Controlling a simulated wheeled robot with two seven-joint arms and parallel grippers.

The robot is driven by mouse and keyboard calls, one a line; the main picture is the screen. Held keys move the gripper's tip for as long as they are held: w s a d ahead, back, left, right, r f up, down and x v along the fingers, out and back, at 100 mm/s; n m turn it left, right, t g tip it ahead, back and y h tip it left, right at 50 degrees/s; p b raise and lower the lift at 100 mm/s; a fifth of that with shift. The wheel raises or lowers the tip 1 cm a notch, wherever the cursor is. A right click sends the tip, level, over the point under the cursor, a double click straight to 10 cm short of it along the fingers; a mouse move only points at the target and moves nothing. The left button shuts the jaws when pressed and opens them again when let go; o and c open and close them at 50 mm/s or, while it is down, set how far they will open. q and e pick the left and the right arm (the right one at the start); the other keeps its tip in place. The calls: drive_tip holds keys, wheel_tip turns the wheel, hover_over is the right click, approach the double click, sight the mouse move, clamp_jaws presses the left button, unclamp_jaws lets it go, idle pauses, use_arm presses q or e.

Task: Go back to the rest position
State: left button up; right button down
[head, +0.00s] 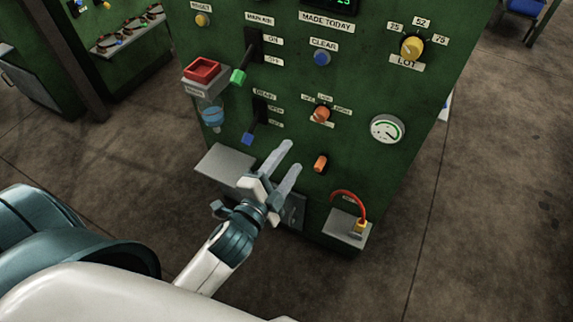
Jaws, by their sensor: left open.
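My left gripper (290,158) is open and empty. It reaches in front of the lower part of a green machine panel (375,75), with its two pale fingers apart and pointing up and right. The fingertips appear just left of an orange knob (320,163), with a visible gap between them. My left wrist overlaps part of the panel's grey lower fittings in the view. My right gripper is not in the picture.
A grey shelf (222,163) juts out left of the gripper. A lever with a blue end (247,139) and one with a green end (238,77) stick out above. A red curved cable (352,199) stands on a bracket. Floor (480,210) is clear at right.

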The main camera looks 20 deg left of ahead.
use_arm(q)
drive_tip(key=shift+s, duration=0.3)
idle(0.4)
drive_tip(key=s+f+n+g, duration=0.3)
drive_tip(key=f+g, duration=0.3)
drive_tip(key=f, duration=2.4)
drive_tip(key=s+a+f+n+g, duration=0.1)
drive_tip(key=s+f+n+g, duration=0.1)
drive_tip(key=s+f, duration=0.55)
drive_tip(key=s+a+f+n+g, duration=0.15)
drive_tip(key=s+f, duration=0.25)
drive_tip(key=f, duration=0.7)
drive_tip(key=s+a+f+n+g, duration=0.1)
drive_tip(key=s+f, duration=0.3)
drive_tip(key=s, duration=0.5)
drive_tip(key=s+a+f+n+g, duration=0.1)
drive_tip(key=s+f+n+g, duration=0.1)
drive_tip(key=s+f, duration=0.3)
drive_tip(key=s+a+f+n+g, duration=0.1)
drive_tip(key=s+f, duration=0.4)
drive_tip(key=s, duration=0.8)
drive_tip(key=shift+s+n+g+y, duration=0.15)
drive_tip(key=shift+n+g+y, duration=0.3)
drive_tip(key=shift+g, duration=0.8)
